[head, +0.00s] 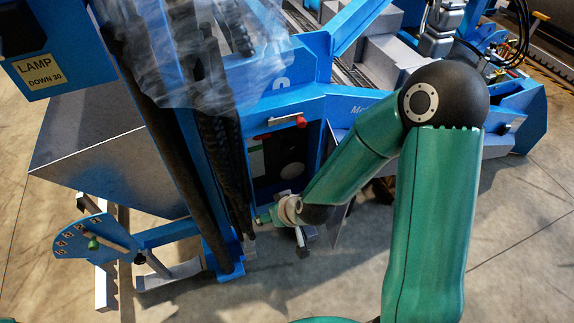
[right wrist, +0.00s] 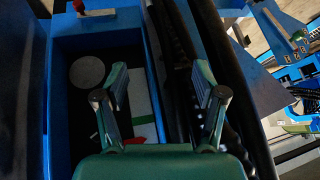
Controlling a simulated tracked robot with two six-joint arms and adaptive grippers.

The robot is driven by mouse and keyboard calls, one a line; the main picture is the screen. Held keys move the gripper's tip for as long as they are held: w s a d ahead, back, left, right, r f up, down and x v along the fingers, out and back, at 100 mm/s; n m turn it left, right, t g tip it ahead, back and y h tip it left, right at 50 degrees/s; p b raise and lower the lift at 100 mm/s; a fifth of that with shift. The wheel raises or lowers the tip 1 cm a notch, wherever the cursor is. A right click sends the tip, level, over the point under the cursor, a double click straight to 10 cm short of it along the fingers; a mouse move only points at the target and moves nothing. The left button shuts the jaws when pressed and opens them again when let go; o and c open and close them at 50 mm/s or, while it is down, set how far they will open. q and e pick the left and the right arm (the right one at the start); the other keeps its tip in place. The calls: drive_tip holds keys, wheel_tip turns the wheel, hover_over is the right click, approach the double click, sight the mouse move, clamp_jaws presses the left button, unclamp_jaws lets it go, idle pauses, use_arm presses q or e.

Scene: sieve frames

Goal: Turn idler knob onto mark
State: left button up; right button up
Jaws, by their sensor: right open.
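A blue plate (head: 75,240) with several small tan labels stands low at the left in the head view. A green knob (head: 93,243) sits on it; the label text is too small to read, and I cannot tell which mark the knob points at. A plate with similar labels also shows at the upper right edge of the right wrist view, with a green knob (right wrist: 297,36). My right gripper (right wrist: 163,103) is open and empty, beside the blue frame. In the head view it is to the right of the knob, apart from it. My left gripper is not in view.
A blue open box (head: 285,165) with a red-handled latch (head: 287,120) is near my right wrist. Dark upright hoses (head: 215,130) stand between the wrist and the labelled plate. Clear sheeting (head: 200,60) hangs above. The floor (head: 60,295) at lower left is clear.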

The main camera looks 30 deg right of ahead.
sight(289, 149)
drive_tip(key=d+r+t+h+b, duration=0.55)
drive_tip(key=d+r+b, duration=0.35)
drive_tip(key=d+b, duration=0.3)
drive_tip(key=shift+m+t+y, duration=0.35)
drive_tip(key=shift+m+t, duration=0.05)
drive_tip(key=shift+t, duration=0.15)
drive_tip(key=x, duration=1.1)
drive_tip(key=a+p+x, duration=0.1)
drive_tip(key=x, duration=0.4)
drive_tip(key=shift+w+f, duration=0.25)
drive_tip(key=shift+w, duration=0.1)
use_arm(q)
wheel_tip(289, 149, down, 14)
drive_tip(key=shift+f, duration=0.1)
